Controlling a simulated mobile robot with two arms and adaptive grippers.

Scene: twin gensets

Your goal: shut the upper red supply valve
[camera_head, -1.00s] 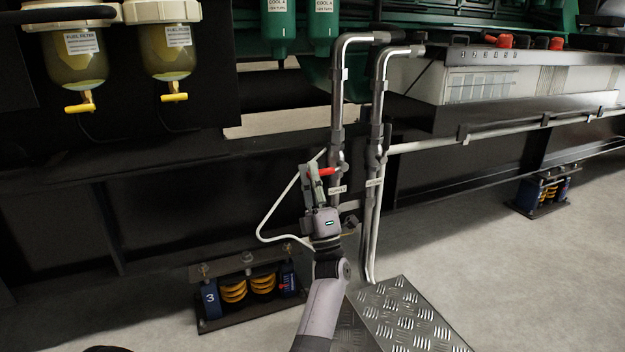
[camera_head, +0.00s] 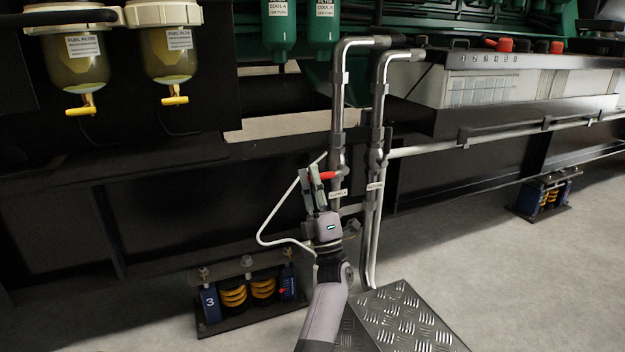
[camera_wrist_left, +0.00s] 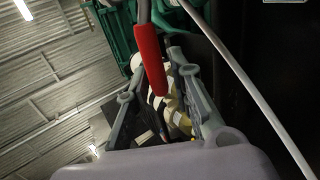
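The red valve handle (camera_head: 327,175) sticks out to the left from the left-hand metal pipe (camera_head: 338,112), just above a small white label (camera_head: 338,193). My left gripper (camera_head: 310,170) points up at the handle's free left end. In the left wrist view the red handle (camera_wrist_left: 150,55) hangs down between the two spread fingers of my left gripper (camera_wrist_left: 155,68). The fingers look apart, with gaps beside the handle; I cannot tell whether either touches it. The valve body is partly hidden by the handle and pipe. My right gripper is not in view.
A second pipe (camera_head: 379,110) runs close on the right with its own label (camera_head: 375,186). A thin white hose (camera_head: 264,222) loops left of the gripper. A checker-plate step (camera_head: 405,318) and a spring mount (camera_head: 250,290) stand below.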

